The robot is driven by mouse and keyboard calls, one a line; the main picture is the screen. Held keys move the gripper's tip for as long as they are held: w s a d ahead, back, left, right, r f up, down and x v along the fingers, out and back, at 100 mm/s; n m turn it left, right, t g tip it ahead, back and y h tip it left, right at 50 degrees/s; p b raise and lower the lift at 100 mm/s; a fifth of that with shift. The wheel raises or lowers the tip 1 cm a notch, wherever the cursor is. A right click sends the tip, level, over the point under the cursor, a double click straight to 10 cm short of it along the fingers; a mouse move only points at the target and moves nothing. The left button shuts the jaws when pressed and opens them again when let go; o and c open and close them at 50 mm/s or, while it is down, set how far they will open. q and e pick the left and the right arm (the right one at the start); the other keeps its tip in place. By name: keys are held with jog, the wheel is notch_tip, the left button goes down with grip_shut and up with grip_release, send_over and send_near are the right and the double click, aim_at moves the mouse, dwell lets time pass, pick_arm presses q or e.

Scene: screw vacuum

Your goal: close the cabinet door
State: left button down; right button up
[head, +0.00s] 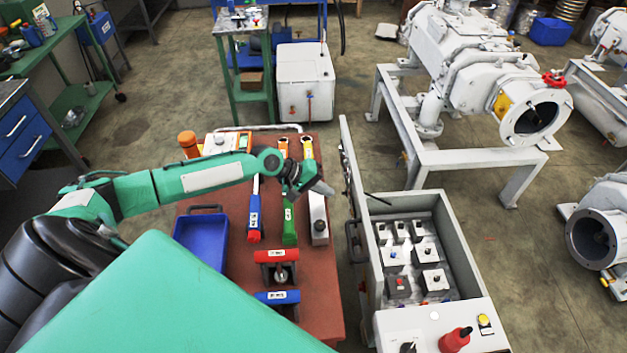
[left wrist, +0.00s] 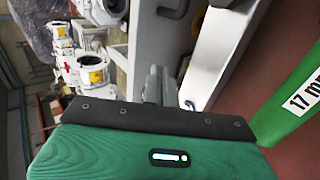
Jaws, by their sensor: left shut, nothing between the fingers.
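The grey cabinet (head: 445,215) stands open right of the red table, with several square-topped devices inside. Its door (head: 349,165) is swung out and seen nearly edge-on at the cabinet's left side, with a dark handle (head: 354,236) on it. My left gripper (head: 325,188) is shut and empty, just left of the door above the table's right edge. I cannot tell whether it touches the door. In the left wrist view its fingers (left wrist: 155,86) show small beyond the green hand. My right gripper is not in view.
The red table (head: 325,275) carries a blue tray (head: 202,238), wrenches and red and blue holders. The cabinet's front ledge bears a red knob (head: 456,340) and a yellow button (head: 484,321). A white pump (head: 465,60) on a stand is behind.

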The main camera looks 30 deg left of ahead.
pick_arm(q)
jog(key=w+d+f+p, duration=0.1)
jog(key=w+d+p, duration=0.1)
jog(key=d, duration=0.3)
jog(key=shift+w+f, duration=0.2)
jog(key=shift+w, duration=0.6)
